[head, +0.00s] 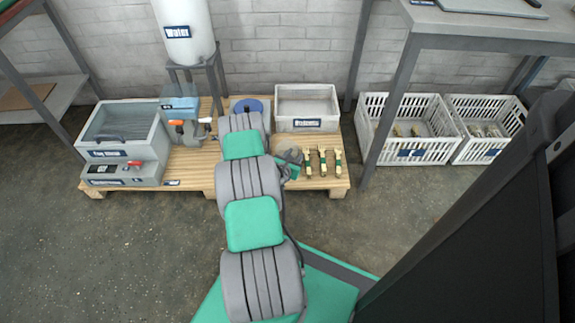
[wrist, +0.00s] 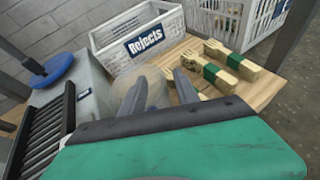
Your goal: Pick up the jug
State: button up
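A pale, translucent round thing, which may be the jug (wrist: 155,92), shows in the wrist view at the left finger of my gripper (wrist: 160,80). The finger's outline shows through it. My gripper's two fingers stand apart. I cannot tell whether either finger touches the round thing. In the head view my gripper (head: 291,157) is low over the pallet, left of the spoon bundles, largely hidden by my arm. I cannot make out the jug in that view.
The Rejects bin (head: 307,124) stands behind. A grey machine with a blue disc (wrist: 50,71) is at left. White crates (head: 408,152) stand right.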

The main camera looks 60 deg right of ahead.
jog(key=x, duration=0.3)
jog(key=shift+f+b, duration=0.25)
jog(key=shift+b, duration=0.15)
grip_shut()
dwell(1.0)
